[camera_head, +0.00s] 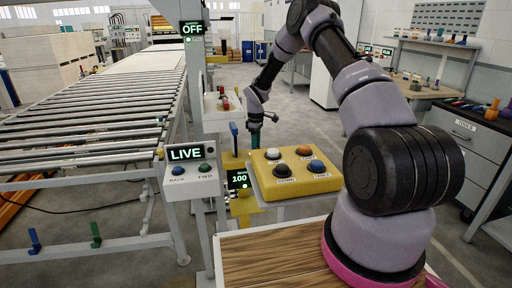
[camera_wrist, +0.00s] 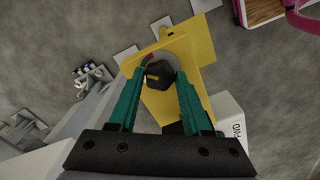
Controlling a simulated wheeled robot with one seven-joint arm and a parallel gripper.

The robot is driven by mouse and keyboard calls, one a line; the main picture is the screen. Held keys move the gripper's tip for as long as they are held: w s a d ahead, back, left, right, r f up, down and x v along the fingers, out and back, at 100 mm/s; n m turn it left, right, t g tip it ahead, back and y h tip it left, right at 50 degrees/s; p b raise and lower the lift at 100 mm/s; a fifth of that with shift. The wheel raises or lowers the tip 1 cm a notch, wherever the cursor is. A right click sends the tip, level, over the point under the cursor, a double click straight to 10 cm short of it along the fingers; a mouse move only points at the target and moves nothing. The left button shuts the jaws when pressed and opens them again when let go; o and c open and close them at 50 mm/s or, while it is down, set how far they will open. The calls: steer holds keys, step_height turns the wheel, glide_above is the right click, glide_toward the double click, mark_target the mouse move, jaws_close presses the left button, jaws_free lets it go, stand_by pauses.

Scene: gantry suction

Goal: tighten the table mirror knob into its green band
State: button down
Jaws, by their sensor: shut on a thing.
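A dark faceted knob (camera_wrist: 160,76) with a small yellow mark shows in the wrist view. It sits in front of a pale round dial on a yellow plate (camera_wrist: 205,50). My gripper (camera_wrist: 161,82) has its green fingers shut on the knob, one on each side. A small red patch (camera_wrist: 149,57) shows on the dial just above the knob. I see no green band there; the fingers and knob cover part of the dial. In the head view my gripper (camera_head: 255,139) points down behind the yellow button box, and the knob is hidden.
A yellow box (camera_head: 293,181) with several round buttons stands close to my gripper. A small display reading 100 (camera_head: 239,179) and a LIVE panel (camera_head: 186,154) are to its left. A roller conveyor (camera_head: 90,110) fills the left. Open floor lies behind.

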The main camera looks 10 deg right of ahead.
steer(key=shift+c, duration=1.7)
jaws_free()
step_height(320, 180, up, 11)
steer(key=shift+f, duration=0.1)
